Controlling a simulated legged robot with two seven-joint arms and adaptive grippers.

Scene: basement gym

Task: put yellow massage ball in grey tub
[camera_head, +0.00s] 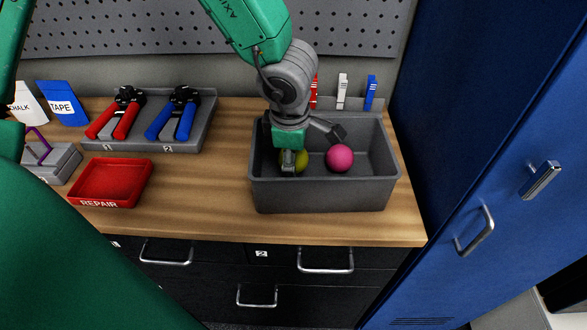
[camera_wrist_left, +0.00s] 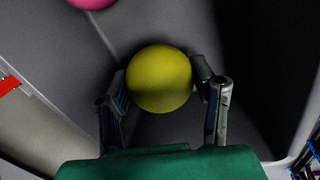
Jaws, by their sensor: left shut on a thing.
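The grey tub (camera_head: 262,192) stands on the wooden bench near its right end. The yellow massage ball (camera_head: 302,158) is inside the tub's left part, low between its walls, partly hidden by my gripper. My left gripper (camera_head: 298,152) reaches down into the tub and is shut on the ball. In the left wrist view the yellow ball (camera_wrist_left: 160,78) sits between the two fingers of the left gripper (camera_wrist_left: 162,92), with the tub's grey inside around it. I cannot tell whether the ball touches the tub floor. My right gripper is not in view.
A pink ball (camera_head: 339,158) lies in the tub to the right. A red tray (camera_head: 112,183) and a grey holder (camera_head: 205,138) with red and blue hand grips are to the left. A blue locker (camera_head: 480,130) stands close on the right. Bench between red tray and tub is clear.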

